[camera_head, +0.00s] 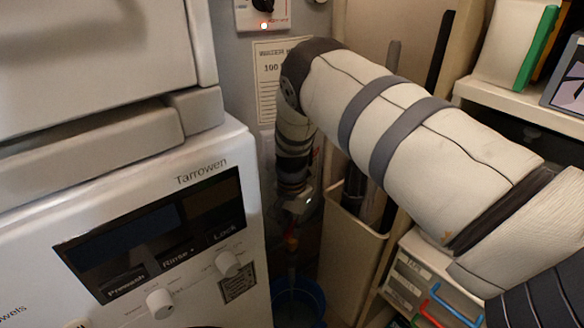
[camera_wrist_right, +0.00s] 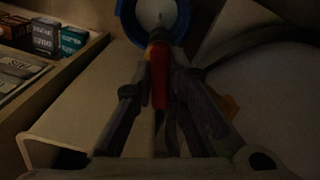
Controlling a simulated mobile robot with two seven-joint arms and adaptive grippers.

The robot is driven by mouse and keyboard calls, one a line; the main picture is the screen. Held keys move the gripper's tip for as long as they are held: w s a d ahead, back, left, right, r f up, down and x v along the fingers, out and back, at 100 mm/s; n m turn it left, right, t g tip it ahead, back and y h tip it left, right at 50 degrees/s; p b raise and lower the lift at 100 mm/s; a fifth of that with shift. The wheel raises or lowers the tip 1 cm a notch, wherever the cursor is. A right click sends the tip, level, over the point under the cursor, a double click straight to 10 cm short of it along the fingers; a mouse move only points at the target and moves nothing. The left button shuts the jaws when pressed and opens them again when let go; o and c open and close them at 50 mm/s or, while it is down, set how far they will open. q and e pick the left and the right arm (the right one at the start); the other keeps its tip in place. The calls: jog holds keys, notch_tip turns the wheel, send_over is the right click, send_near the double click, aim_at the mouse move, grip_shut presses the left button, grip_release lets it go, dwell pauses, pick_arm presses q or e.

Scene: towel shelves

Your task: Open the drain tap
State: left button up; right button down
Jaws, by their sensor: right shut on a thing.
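The drain tap (camera_head: 292,241) is low in the narrow gap beside the washing machine, and only a small orange-red part of it shows in the head view. In the right wrist view its red handle (camera_wrist_right: 159,82) lies between the fingers. My right gripper (camera_head: 294,212) reaches down into the gap. In the right wrist view my right gripper (camera_wrist_right: 158,72) has its fingers closed in on the red handle from both sides. The fingers and the dark hide most of the tap's body. My left gripper is in neither view.
A blue bucket (camera_head: 299,302) stands on the floor below the tap and also shows in the right wrist view (camera_wrist_right: 127,14). The white washing machine (camera_head: 190,255) bounds the gap at left. A beige bin (camera_head: 350,250) with long items stands close at right, beside shelves.

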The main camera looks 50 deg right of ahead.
jog(key=shift+n, duration=0.8)
jog(key=c, duration=1.6)
grip_release()
notch_tip(320, 180, up, 12)
